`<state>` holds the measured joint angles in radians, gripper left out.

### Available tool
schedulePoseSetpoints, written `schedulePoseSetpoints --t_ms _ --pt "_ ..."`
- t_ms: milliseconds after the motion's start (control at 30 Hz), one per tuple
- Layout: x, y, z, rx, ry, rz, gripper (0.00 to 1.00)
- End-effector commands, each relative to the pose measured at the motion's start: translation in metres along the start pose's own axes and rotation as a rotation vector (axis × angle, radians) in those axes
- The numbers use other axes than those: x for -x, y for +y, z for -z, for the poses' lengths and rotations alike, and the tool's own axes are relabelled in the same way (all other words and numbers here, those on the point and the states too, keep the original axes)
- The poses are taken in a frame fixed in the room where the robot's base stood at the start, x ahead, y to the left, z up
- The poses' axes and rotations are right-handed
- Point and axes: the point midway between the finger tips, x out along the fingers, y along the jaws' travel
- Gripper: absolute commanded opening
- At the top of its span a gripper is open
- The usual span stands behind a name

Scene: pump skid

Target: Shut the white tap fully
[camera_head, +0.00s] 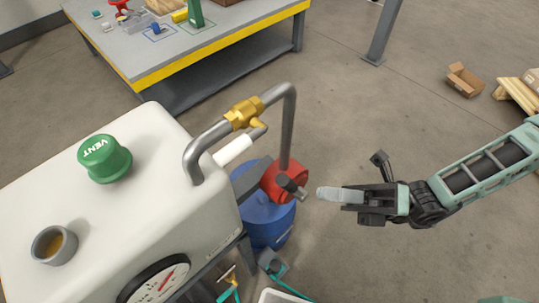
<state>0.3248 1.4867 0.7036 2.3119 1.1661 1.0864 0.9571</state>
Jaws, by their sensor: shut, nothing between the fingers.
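The white tap's lever (233,150) sticks out from the brass valve body (244,113) on the grey bent pipe. The lever points down and left in the picture, roughly along the run of pipe beside it. My gripper (323,193) is shut and empty. It is to the right of and below the lever in the picture, clearly apart from it. Its pale fingertips point left, close in the picture to the dark stub on a red fitting (285,182); I cannot tell whether they touch.
A white tank (150,190) with a green VENT cap (105,158), a grey cup-like port (54,245) and a dial gauge (155,284) fills the left. A blue drum (268,222) stands below the pipe. A workbench (220,45) is behind. Floor right of the pipe is open.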

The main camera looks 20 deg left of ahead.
Motion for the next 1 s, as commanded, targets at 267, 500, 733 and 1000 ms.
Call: schedulePoseSetpoints --t_ms 267,500,733,1000 --pt "-0.002 0.0 0.0 0.001 0.002 0.0 0.0" --pt "-0.034 0.003 0.0 -0.001 0.005 -0.004 0.0" --pt "-0.082 0.003 0.001 0.0 0.007 -0.003 0.0" --pt "-0.119 0.002 -0.017 0.005 0.005 0.0 0.0"
